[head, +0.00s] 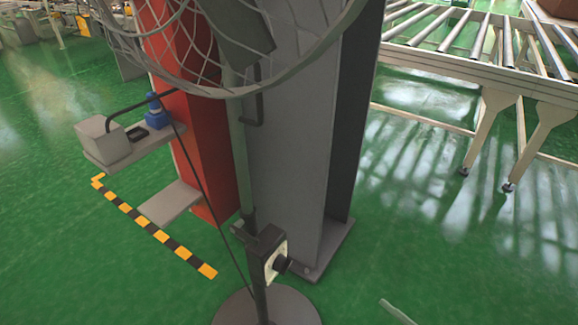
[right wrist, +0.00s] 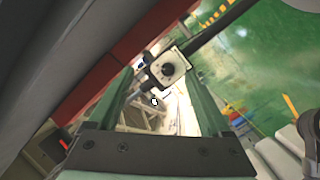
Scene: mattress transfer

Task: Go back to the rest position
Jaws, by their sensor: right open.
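My right gripper (right wrist: 160,76) shows in the right wrist view, its two dark green fingers spread apart with nothing held between them. Beyond the fingers is a small control box with a round dial (right wrist: 171,68). In the head view this control box (head: 275,262) sits low on the pole of a stand fan (head: 247,170). The fan has a wire cage (head: 232,92) at the top and a round base (head: 262,308) on the floor. My left gripper is not in view, and I cannot make out my right gripper in the head view.
A red and grey column (head: 300,150) stands right behind the fan. A shelf (head: 120,152) with a grey box and a blue item juts from it at left. Yellow-black tape (head: 155,230) marks the green floor. A roller conveyor (head: 480,62) stands at upper right; floor before it is clear.

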